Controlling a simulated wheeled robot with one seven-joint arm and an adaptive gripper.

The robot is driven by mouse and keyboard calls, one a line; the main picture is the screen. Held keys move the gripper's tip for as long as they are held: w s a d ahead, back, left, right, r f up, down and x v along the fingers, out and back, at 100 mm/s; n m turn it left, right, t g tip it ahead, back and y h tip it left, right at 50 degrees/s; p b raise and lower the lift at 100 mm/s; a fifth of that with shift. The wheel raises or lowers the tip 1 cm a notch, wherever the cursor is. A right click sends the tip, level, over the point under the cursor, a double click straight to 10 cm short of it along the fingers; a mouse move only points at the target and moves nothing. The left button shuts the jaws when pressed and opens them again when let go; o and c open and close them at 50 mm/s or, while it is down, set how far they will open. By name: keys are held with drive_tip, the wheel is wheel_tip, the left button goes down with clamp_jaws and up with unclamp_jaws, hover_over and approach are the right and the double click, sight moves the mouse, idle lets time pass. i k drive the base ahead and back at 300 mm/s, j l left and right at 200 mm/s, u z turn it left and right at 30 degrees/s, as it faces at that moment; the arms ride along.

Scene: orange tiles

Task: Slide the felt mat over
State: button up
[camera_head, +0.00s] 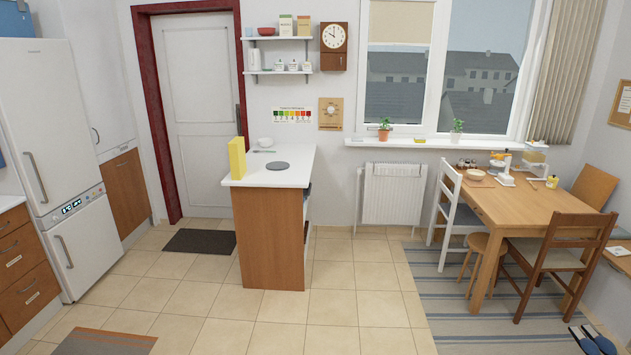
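A flat, round, dark grey disc (278,166), which looks like the felt mat, lies on the white top of the narrow counter (295,178). It sits right of the middle of the counter top, apart from the edges. A yellow upright box (237,158) stands to its left at the counter's left edge. A white bowl (265,142) and a small thin item (264,151) lie behind it. My gripper is not in view.
Tiled floor in front of the counter is clear. A dark doormat (200,241) lies left of the counter, and a brown-grey rug (103,342) lies at the front left. A fridge (50,150) stands left. A wooden table (530,204) with chairs stands right on a striped rug (450,305).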

sight(275, 166)
drive_tip(key=i, duration=4.1)
drive_tip(key=i+u, duration=0.25)
drive_tip(key=i, duration=0.25)
drive_tip(key=i+l+u, duration=0.1)
drive_tip(key=i+u, duration=0.15)
drive_tip(key=i, duration=0.3)
drive_tip(key=i+l+u, duration=0.25)
drive_tip(key=i, duration=0.25)
